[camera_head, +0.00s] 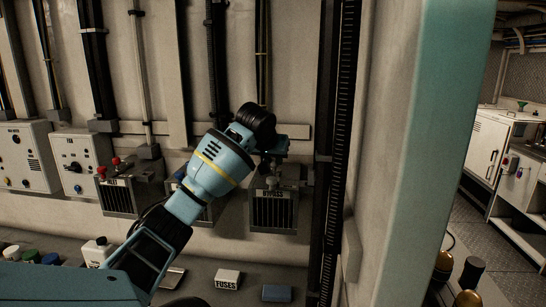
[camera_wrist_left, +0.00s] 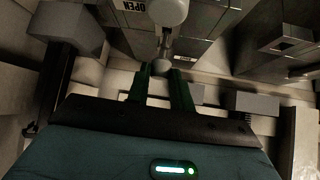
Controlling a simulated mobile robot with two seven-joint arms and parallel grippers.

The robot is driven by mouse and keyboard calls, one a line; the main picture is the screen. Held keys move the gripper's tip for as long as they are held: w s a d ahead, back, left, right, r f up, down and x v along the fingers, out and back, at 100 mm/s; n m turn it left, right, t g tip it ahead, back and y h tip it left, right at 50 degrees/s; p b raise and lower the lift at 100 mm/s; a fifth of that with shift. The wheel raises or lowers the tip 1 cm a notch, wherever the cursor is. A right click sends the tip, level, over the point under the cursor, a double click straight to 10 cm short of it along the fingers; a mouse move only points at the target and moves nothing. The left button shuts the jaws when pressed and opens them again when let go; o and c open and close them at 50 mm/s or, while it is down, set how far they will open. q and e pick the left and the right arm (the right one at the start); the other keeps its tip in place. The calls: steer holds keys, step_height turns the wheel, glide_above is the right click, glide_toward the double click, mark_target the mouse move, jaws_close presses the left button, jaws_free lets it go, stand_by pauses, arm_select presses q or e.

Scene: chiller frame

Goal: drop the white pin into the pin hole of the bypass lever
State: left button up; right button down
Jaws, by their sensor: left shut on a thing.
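My left gripper (camera_head: 282,150) is at the upper front of the box marked BYPASS (camera_head: 273,210) in the head view. In the left wrist view its two dark green fingers (camera_wrist_left: 161,82) are close together, shut on a small pale piece, which I take as the white pin (camera_wrist_left: 162,67). Just beyond it is a pale round knob (camera_wrist_left: 168,12) on a thin shaft, likely the bypass lever, beside an OPEN label (camera_wrist_left: 130,5). The pin hole cannot be made out. Whether the pin touches the lever is unclear. My right gripper is not in view.
A shelf below holds a FUSES box (camera_head: 228,279), a blue block (camera_head: 276,293) and a white bottle (camera_head: 97,251). Other wall boxes (camera_head: 82,160) stand to the left. A dark vertical rail (camera_head: 335,150) runs close to the right of the BYPASS box.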

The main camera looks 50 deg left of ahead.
arm_select(q)
steer(key=shift+f, duration=1.1)
steer(key=o, duration=1)
steer(key=shift+o, duration=0.2)
steer(key=shift+v, duration=3.95)
steer(key=shift+f, duration=0.15)
